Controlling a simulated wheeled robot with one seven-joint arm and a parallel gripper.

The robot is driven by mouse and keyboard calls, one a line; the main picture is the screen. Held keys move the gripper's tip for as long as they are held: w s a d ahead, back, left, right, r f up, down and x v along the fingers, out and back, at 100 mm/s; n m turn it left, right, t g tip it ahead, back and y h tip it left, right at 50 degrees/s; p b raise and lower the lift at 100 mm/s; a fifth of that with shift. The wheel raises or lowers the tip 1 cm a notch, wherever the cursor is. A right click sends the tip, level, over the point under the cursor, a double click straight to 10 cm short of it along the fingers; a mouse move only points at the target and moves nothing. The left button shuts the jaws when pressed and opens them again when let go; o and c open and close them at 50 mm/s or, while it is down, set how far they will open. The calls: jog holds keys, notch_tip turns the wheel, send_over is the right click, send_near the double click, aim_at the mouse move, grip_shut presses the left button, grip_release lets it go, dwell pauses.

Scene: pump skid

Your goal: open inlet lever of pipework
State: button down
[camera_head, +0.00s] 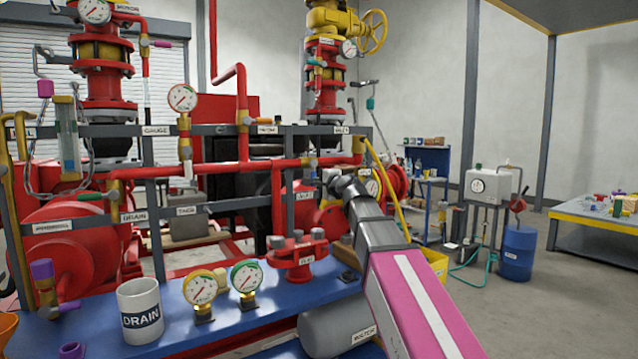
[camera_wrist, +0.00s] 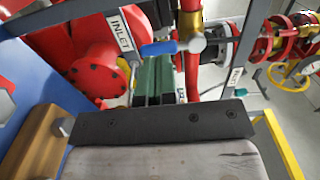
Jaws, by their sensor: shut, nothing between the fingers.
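The inlet lever (camera_wrist: 160,48) shows in the wrist view as a blue handle on a pale metal hub. It lies roughly sideways, pointing left from the red pipe, beside a white INLET label (camera_wrist: 121,33). My gripper (camera_head: 335,181) reaches the pipework in the head view. In the wrist view my gripper (camera_wrist: 152,64) is shut and empty, its tips just below the blue handle in the picture. I cannot tell whether they touch it. In the head view I cannot make out the lever clearly near my gripper.
The blue bench (camera_head: 230,325) carries a DRAIN mug (camera_head: 140,312), two gauges (camera_head: 202,290) and a red flanged fitting (camera_head: 298,255). Grey rails (camera_head: 220,130) and red pipes crowd the space around my gripper. A yellow pipe (camera_head: 388,185) runs close by on the right. Open floor lies further right.

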jog(key=w+a, duration=0.1)
jog(key=w, duration=0.2)
jog(key=w+a, duration=0.1)
jog(key=w, duration=0.2)
jog(key=w+a+f, duration=0.1)
jog(key=w, duration=0.2)
jog(key=shift+w, duration=0.2)
jog(key=w+d+r, duration=0.3)
jog(key=d, duration=0.2)
jog(key=shift+w, duration=0.15)
dwell(1.8)
jog(key=shift+f, duration=0.5)
